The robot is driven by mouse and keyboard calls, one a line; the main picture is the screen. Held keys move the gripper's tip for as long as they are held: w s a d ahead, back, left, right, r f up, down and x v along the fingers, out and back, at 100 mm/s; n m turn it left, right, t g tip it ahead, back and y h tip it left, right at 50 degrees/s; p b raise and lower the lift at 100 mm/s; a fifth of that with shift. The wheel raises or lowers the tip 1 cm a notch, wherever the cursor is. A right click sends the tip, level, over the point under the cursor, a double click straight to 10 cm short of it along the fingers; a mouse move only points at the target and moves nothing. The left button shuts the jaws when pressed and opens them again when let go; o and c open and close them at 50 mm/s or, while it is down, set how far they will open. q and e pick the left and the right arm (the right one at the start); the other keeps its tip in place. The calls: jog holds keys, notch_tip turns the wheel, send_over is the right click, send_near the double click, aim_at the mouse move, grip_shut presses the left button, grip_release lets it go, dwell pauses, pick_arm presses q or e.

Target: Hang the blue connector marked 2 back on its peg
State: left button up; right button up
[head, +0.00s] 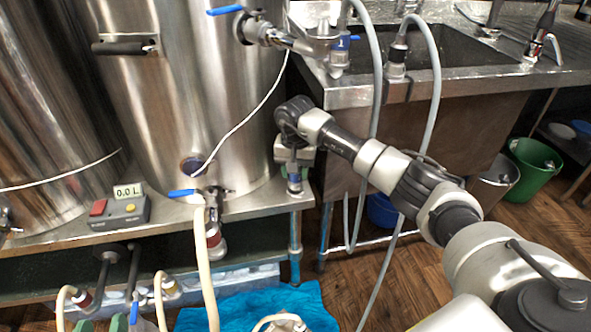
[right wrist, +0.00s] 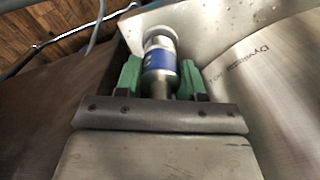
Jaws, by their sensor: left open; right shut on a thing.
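My right gripper (head: 294,160) reaches in from the right, in front of the sink's corner and beside the tank. It is shut on a metal connector with a blue band (head: 294,184), which hangs roughly upright below it. In the right wrist view the connector (right wrist: 160,62) sits between the green fingers (right wrist: 158,82); its number cannot be read. I cannot make out which peg belongs to the held connector.
A blue connector marked 1 (head: 340,46) is at the upper tank valve, with a grey hose. Another hose end (head: 396,64) sits at the sink's front edge (head: 455,85).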

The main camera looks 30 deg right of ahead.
pick_arm(q)
jog(key=shift+w+d+r+t, duration=0.15)
jog(key=shift+r+t, duration=0.25)
jog(key=shift+r, duration=0.1)
pick_arm(e)
jog(key=shift+f, duration=0.25)
pick_arm(q)
jog(key=shift+w+r+t, duration=0.1)
jog(key=shift+r+t, duration=0.2)
pick_arm(e)
jog(key=shift+f, duration=0.1)
jog(key=o, duration=1.1)
pick_arm(q)
jog(key=shift+d+r, duration=0.1)
jog(key=shift+r, duration=0.05)
pick_arm(e)
jog(key=shift+o, duration=0.2)
notch_tip(320, 180, up, 10)
jog(key=shift+f+p, duration=0.1)
jog(key=shift+p, duration=0.9)
pick_arm(q)
jog(key=s+a+f+g+y, duration=0.1)
jog(key=s+a+f+g, duration=0.1)
jog(key=s+f+g, duration=0.2)
jog(key=shift+a+f+g+y, duration=0.25)
jog(key=shift+f+g+y, duration=0.05)
jog(key=shift+f+g, duration=1.2)
pick_arm(e)
jog(key=shift+r, duration=0.5)
